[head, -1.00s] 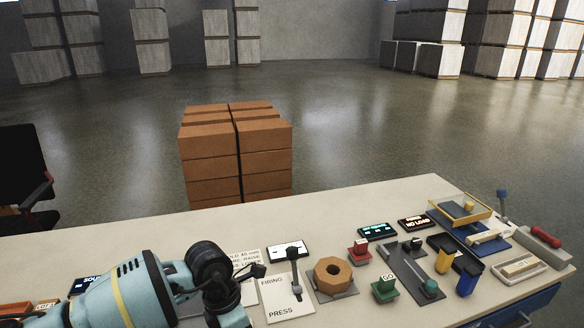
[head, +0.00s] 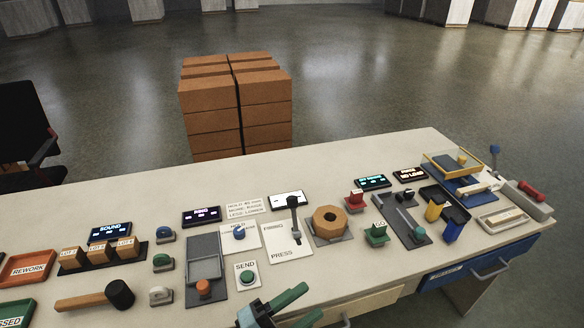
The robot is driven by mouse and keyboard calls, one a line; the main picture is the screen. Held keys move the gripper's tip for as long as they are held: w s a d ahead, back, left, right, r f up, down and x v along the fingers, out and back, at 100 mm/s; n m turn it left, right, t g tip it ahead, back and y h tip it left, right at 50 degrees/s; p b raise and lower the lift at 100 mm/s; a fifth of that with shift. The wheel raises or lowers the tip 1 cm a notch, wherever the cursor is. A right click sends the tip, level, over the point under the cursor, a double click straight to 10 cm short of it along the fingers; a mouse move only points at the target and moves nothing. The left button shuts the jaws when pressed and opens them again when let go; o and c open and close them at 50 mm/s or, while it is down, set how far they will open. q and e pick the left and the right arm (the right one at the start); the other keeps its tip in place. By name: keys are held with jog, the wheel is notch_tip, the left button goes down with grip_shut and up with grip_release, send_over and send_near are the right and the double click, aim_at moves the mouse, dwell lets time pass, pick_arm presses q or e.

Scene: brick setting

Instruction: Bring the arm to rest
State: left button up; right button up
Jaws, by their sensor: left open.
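My left gripper (head: 308,302) shows at the bottom edge of the head view, with its two green fingers apart and nothing between them. It is at the near edge of the bench (head: 400,150), low and to the right of the SEND button (head: 247,277). Most of its arm is below the picture. My right gripper is not in view.
The bench holds a lever panel marked FIRING and PRESS (head: 287,243), an orange ring (head: 330,222), a mallet (head: 95,297), three LOT blocks (head: 98,250) and a red REWORK tray (head: 28,267). A brick stack (head: 210,115) stands behind. A blue drawer (head: 465,270) is at right.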

pick_arm(q)
jog(key=s+a+f+n+t+y+p, duration=0.1)
jog(key=s+a+f+n+t+y, duration=0.35)
jog(key=a+f+n+y, duration=0.9)
jog(key=s+a+f+n+g+y, duration=0.1)
jog(key=s+a+f+n+g, duration=0.2)
jog(key=s, duration=0.5)
jog(key=s+a+f+n+g+y+p, duration=0.1)
jog(key=s+a+f+n+g, duration=0.2)
jog(key=s, duration=0.5)
jog(key=a+f+n, duration=0.1)
jog(key=a+n, duration=0.1)
jog(key=n, duration=0.1)
jog(key=shift+s+a, duration=0.25)
jog(key=shift+s, duration=0.05)
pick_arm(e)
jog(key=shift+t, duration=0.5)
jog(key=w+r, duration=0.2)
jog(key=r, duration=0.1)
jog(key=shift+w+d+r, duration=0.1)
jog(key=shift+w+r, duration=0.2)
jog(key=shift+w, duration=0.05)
pick_arm(q)
jog(key=shift+g, duration=0.25)
